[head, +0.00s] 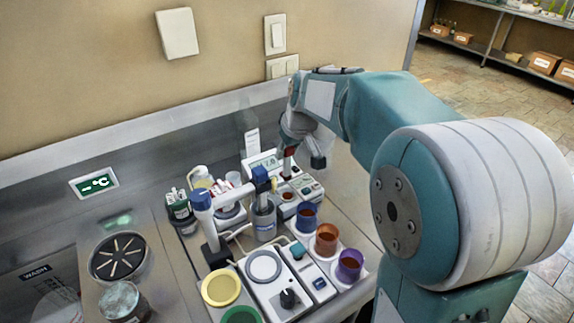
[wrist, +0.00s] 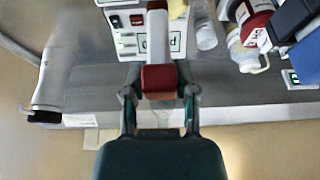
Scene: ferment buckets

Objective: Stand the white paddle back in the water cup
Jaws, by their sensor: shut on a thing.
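My gripper (wrist: 158,92) is shut on the red end of the white paddle (wrist: 157,35), whose pale shaft points away from the fingers in the wrist view. In the head view my gripper (head: 296,146) is above the back right of the bench, with the paddle's red end (head: 289,151) just below it. The paddle's far tip is hard to make out. A small translucent cup (head: 233,179), which may be the water cup, stands to the left of my gripper. It also appears in the wrist view (wrist: 206,36), right of the paddle and apart from it.
A white instrument (head: 303,187) lies beneath my gripper. A blue-topped stirrer (head: 261,181) stands in front of the cup. Blue (head: 306,219), orange (head: 327,239) and purple (head: 349,265) buckets stand nearer, at right. A white bottle (wrist: 247,54) stands beyond the cup. The wall is close behind.

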